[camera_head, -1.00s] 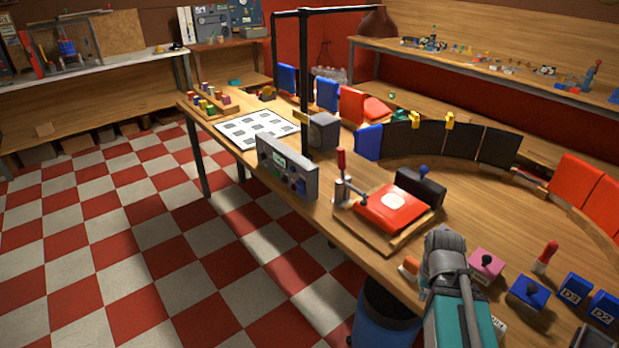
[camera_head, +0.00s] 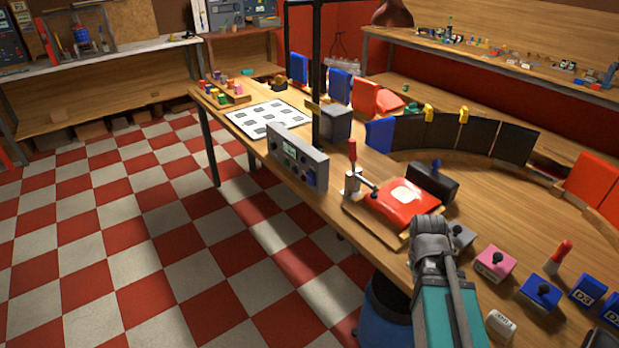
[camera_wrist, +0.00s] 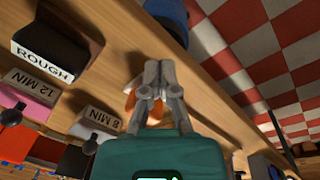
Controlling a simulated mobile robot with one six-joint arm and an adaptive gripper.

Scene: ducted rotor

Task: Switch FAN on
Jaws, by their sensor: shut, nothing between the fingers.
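No FAN label is readable in either view. A grey control panel (camera_head: 297,157) with a small display and knobs stands at the bench's front edge in the head view. A grey box (camera_head: 461,236), a pink box (camera_head: 495,263) and a blue box (camera_head: 540,292), each with a dark knob, stand to the right of my gripper (camera_head: 431,226). In the wrist view my gripper (camera_wrist: 158,66) has its fingers together and empty, over the wooden bench. An orange item (camera_wrist: 130,103) shows partly behind the fingers.
A red pad in a wooden tray (camera_head: 380,222) with a red-handled clamp (camera_head: 352,155) lies beyond my gripper. In the wrist view, blocks marked ROUGH (camera_wrist: 45,60), 12 MIN (camera_wrist: 32,85) and 8 MIN (camera_wrist: 100,119) are at left. A blue bin (camera_head: 383,300) stands below the bench edge.

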